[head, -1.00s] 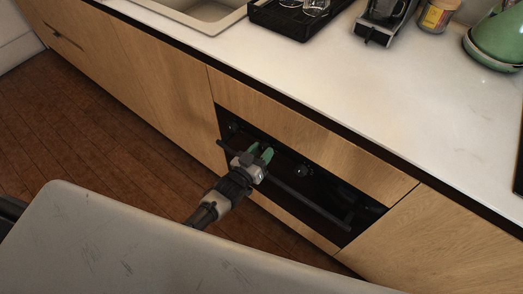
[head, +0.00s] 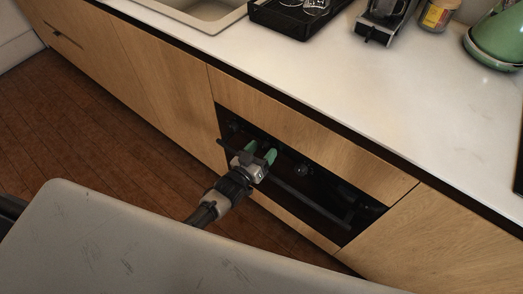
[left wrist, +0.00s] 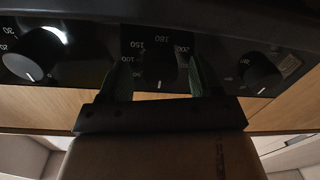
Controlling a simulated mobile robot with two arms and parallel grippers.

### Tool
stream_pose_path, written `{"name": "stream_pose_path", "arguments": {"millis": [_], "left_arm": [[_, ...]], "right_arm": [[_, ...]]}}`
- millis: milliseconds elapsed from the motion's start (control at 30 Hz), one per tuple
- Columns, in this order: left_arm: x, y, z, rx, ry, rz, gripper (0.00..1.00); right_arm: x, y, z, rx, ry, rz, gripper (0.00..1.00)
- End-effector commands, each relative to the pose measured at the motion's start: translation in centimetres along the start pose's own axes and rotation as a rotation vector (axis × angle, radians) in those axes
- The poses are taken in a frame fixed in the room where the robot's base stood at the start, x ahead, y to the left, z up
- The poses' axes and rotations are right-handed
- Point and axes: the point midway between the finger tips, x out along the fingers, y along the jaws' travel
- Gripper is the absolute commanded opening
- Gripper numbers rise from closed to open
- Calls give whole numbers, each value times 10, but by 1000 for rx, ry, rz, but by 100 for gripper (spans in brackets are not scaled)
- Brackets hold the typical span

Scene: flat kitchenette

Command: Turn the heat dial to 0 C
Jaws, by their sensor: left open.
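The heat dial (left wrist: 160,72) is a black round knob on the dark oven front, with 150, 180 and 200 printed around it. It sits in the middle of the left wrist view, with a short white mark on its lower part. My left gripper (head: 260,151) is open at the oven's control strip in the head view. In the left wrist view my left gripper's (left wrist: 162,80) green fingers stand on either side of the heat dial, with gaps visible; touch is not evident. In the head view the gripper hides this dial. My right gripper is not in view.
Another knob (left wrist: 35,58) is to the left, with 30 near it, and a third (left wrist: 262,72) is to the right. The oven's handle bar (head: 310,207) runs below the knobs. The white counter (head: 300,75) overhangs above, with a black tray (head: 290,22) on it.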

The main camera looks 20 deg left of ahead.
Motion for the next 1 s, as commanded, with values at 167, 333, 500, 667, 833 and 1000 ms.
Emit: {"name": "stream_pose_path", "arguments": {"millis": [167, 333, 500, 667, 833, 1000], "left_arm": [[-20, -1, 0, 1, -3, -1, 64], [-56, -1, 1, 1, -5, -1, 64], [-87, 0, 1, 0, -3, -1, 64], [-104, -1, 1, 0, -3, -2, 64], [-108, -1, 0, 0, -1, -1, 64], [-108, 0, 0, 0, -1, -1, 64]], "right_arm": [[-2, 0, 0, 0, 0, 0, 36], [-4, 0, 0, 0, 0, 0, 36], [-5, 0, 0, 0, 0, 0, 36], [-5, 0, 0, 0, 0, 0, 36], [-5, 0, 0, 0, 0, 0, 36], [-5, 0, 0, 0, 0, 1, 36]]}}
